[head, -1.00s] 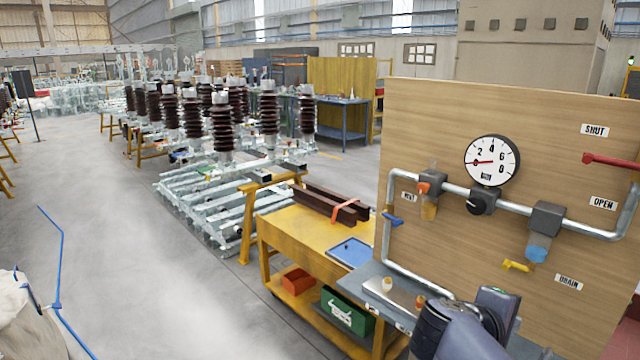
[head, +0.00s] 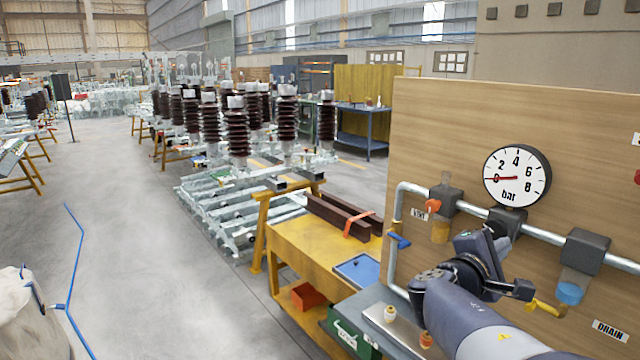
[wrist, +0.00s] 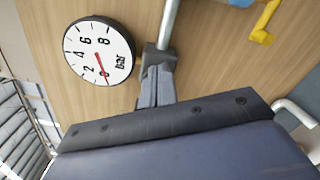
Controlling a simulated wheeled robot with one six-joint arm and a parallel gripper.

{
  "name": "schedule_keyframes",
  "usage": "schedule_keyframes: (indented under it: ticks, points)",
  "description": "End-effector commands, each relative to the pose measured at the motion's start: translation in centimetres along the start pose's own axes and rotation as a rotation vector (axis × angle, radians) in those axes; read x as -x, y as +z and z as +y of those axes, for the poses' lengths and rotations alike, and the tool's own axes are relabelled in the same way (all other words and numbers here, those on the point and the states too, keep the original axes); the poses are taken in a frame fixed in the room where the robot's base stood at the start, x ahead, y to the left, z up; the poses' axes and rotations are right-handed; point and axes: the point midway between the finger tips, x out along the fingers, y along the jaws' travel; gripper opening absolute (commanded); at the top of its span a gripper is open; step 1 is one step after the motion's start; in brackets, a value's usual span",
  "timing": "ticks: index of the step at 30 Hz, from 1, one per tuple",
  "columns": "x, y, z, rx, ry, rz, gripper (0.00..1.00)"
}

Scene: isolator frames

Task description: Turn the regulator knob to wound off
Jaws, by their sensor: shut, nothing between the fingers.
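The regulator (head: 508,222) is a dark block on the silver pipe, just below the white pressure gauge (head: 516,176). Its red needle points at 0. The gauge also shows in the wrist view (wrist: 99,52). My gripper (head: 492,234) is up at the front of the regulator and hides its black knob in the head view. In the wrist view the grey fingers of my gripper (wrist: 156,88) are together, with their tips at the dark regulator body (wrist: 160,60). The knob is hidden, so I cannot tell its position or whether the fingers touch it.
A filter with an orange knob (head: 433,206) stands left of the regulator, and a blue-bowled unit (head: 571,291) stands right. A blue lever (head: 400,241) and a yellow drain lever (head: 546,308) stick out. The wooden board (head: 440,130) backs everything.

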Motion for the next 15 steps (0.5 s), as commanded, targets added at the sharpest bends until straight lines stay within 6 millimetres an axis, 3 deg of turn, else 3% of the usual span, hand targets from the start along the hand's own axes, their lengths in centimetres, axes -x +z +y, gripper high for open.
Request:
schedule_keyframes:
  ticks: [7, 15]
  points:
    - [-2.9, -0.1, -0.3, -0.001, -0.001, -0.001, 0.0]
    - [-3.9, 0.0, -0.1, -0.001, -0.001, 0.0, 0.0]
